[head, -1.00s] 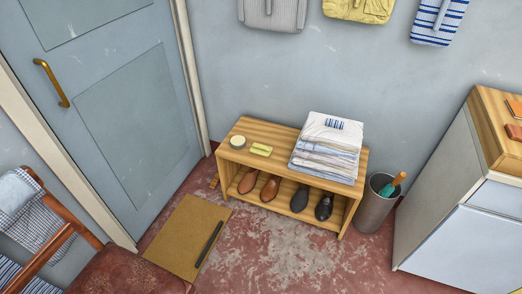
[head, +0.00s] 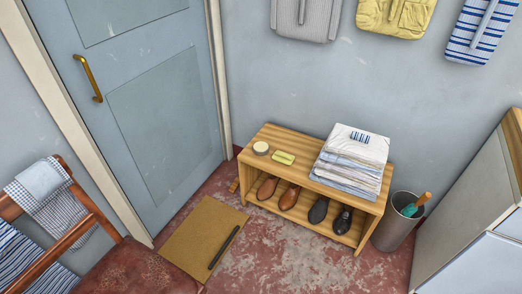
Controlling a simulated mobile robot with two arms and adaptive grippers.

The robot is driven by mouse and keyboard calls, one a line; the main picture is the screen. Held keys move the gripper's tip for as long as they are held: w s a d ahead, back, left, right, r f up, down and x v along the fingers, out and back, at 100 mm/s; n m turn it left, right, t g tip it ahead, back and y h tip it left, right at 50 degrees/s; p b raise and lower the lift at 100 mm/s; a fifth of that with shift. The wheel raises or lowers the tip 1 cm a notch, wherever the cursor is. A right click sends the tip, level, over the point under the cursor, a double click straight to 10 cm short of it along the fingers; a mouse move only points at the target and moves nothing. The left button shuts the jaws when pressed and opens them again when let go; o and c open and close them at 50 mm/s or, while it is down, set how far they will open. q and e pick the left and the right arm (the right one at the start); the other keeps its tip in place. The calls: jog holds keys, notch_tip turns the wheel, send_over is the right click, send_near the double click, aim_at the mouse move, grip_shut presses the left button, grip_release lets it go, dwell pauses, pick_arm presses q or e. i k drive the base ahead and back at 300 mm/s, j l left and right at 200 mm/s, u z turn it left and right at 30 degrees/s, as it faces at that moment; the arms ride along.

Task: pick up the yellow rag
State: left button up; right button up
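The yellow rag (head: 283,158) looks like a small folded yellow piece lying flat on top of the wooden shoe bench (head: 262,138), towards its left end. A small round tin (head: 261,148) sits just left of it. A stack of folded shirts (head: 350,160) stands to its right, with a short bare strip of wood between. The rag is fully in sight and nothing lies on it. Neither of my grippers is in the head view.
Brown and black shoes (head: 290,196) stand on the bench's lower shelf. A metal bin (head: 393,232) with tools is right of the bench. A brown mat (head: 195,240) with a dark bar lies front left. A wooden chair (head: 70,238) with cloths is at left. Red floor is clear before the bench.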

aim_at(279, 156)
jog(key=i+l+u, duration=0.15)
jog(key=i+l, duration=0.15)
jog(key=i+l+u, duration=0.2)
jog(key=l, duration=0.2)
jog(key=i+l+u, duration=0.15)
jog(key=i+l, duration=0.15)
jog(key=l, duration=0.1)
